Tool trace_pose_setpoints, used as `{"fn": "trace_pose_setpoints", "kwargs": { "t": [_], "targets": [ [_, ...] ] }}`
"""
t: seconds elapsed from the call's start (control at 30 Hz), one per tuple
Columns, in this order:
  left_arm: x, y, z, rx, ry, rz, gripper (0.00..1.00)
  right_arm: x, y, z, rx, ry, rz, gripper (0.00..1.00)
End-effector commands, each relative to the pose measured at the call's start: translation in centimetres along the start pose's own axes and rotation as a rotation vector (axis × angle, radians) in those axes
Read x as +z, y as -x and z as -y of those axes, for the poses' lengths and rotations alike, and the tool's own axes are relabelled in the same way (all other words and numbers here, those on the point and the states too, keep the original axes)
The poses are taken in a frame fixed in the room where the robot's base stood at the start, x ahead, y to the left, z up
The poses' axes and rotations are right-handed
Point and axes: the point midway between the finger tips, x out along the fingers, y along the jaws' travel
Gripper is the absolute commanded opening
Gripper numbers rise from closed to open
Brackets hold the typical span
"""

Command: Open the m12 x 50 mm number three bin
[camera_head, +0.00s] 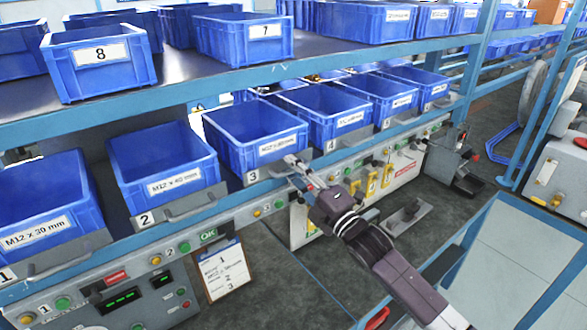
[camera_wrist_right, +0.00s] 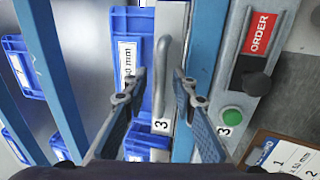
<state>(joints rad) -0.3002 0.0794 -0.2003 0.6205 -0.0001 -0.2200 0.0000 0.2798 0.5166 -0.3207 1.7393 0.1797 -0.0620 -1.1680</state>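The blue number three bin (camera_head: 255,135) stands on the lower shelf with a white M12 label, its text partly unreadable. It also shows in the right wrist view (camera_wrist_right: 119,25). Its metal drawer front carries a "3" and a bar handle (camera_wrist_right: 162,75). My right gripper (camera_head: 292,166) is at this drawer front and hides much of the handle in the head view. In the right wrist view the gripper's (camera_wrist_right: 158,80) fingers are apart, one on each side of the handle; contact cannot be told. The drawer looks level with its neighbours. My left gripper is not in view.
The M12 x 40 mm bin (camera_head: 165,165) with drawer front 2 stands to the left, and the M12 x 30 mm bin (camera_head: 38,195) further left. More bins stand right. Below run a control rail with a green button (camera_wrist_right: 232,114) and a clipboard (camera_head: 221,270).

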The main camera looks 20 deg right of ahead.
Motion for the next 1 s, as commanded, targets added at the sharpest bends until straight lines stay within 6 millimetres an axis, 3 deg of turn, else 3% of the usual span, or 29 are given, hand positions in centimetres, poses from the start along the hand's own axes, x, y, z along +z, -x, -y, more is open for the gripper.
{"fn": "trace_pose_setpoints", "kwargs": {
  "t": [0.17, 0.4, 0.83, 1.0],
  "targets": [
    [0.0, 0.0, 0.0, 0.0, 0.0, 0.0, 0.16, 0.0, 0.0, 0.0, 0.0, 0.0, 0.0, 0.25],
    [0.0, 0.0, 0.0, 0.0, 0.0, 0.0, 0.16, 0.0, 0.0, 0.0, 0.0, -0.001, 0.0, 0.01],
    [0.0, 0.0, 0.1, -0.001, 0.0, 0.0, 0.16, -0.1, 0.0, 0.1, -0.001, -0.001, 0.0, 0.0],
    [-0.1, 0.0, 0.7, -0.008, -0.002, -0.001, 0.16, -1.1, -0.3, 0.1, -0.001, -0.003, -0.001, 0.0]
  ]
}}
